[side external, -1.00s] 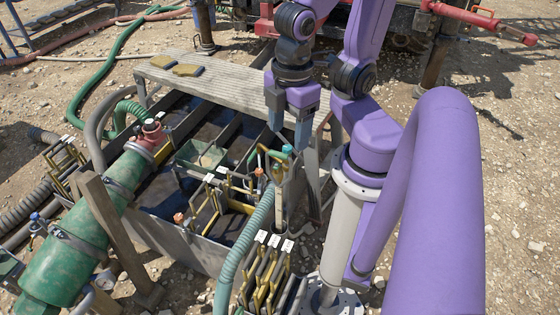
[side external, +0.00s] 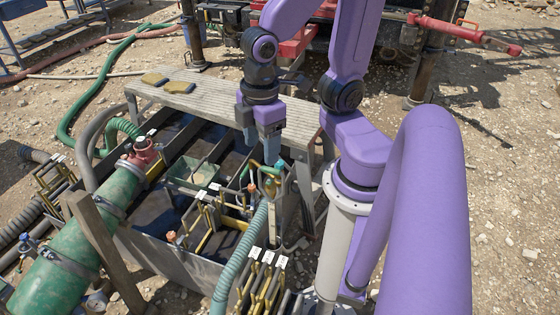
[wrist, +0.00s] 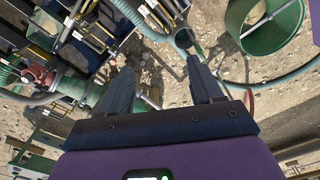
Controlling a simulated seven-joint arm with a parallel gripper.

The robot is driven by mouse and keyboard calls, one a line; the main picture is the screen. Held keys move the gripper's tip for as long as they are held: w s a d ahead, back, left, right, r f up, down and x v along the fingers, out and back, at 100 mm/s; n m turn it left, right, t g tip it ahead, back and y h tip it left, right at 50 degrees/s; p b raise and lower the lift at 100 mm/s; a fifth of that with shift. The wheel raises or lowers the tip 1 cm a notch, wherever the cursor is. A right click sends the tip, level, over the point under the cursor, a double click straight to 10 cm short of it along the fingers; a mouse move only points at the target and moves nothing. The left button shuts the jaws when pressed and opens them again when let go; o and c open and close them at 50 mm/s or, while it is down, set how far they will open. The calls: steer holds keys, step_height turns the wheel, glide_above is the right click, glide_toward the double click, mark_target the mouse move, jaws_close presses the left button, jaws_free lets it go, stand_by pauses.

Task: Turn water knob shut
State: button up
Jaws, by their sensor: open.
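My gripper (side external: 258,146) is open and empty, pointing down over the right end of the mud tank (side external: 203,258) in the side external view. Its fingers (wrist: 160,88) are spread apart in the wrist view, with nothing between them but ground and parts behind. A small teal knob-like top (side external: 281,165) sits just below and right of the fingertips, by a green bent handle (side external: 246,172). An orange knob (side external: 171,237) stands on the tank's front left. The frames do not show which one is the water knob. Contact between fingers and knob cannot be seen.
A ribbed teal hose (side external: 240,250) and yellow-handled levers (side external: 262,285) stand in front of the tank. A green pipe (side external: 80,235) with a red fitting (side external: 144,152) lies at left. A slatted walkway (side external: 225,103) runs behind. A green bin (wrist: 270,25) shows in the wrist view.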

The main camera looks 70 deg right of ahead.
steer(key=w+d+f+m, duration=0.2)
steer(key=w+d+f, duration=0.25)
steer(key=w, duration=0.35)
steer(key=m, duration=0.7)
glide_above(280, 162)
step_height(280, 162, down, 12)
step_height(280, 162, down, 17)
steer(key=shift+s+a+f, duration=0.1)
steer(key=c, duration=1.1)
